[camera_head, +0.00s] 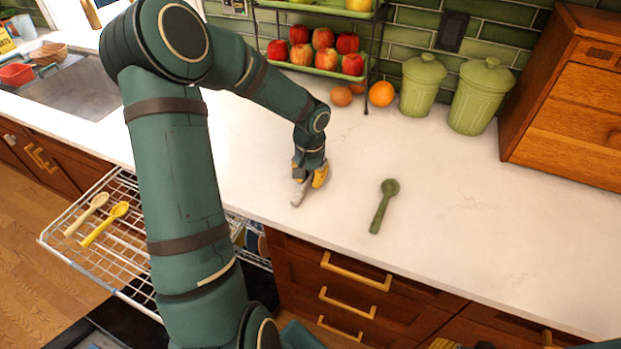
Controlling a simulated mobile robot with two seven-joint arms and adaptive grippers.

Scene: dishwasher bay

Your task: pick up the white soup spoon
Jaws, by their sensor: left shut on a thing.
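My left gripper (307,184) reaches down to the counter in the middle of the camera_head view. It is shut on a slim, pale whitish-grey thing (297,198), which looks like the white soup spoon. Only its lower end shows at the counter top; the fingers hide the rest, and I cannot tell whether it touches the counter. A yellow finger shows on the gripper's right side. At the bottom edge, a ridged yellow part that seems to be my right gripper (445,344) is mostly cut off.
A green spoon (384,205) lies on the counter (470,230) to the right. A cream spoon (88,213) and a yellow spoon (104,224) lie on the pulled-out dishwasher rack (80,254). Green canisters (481,97), oranges (381,94) and a fruit stand (325,70) stand behind.

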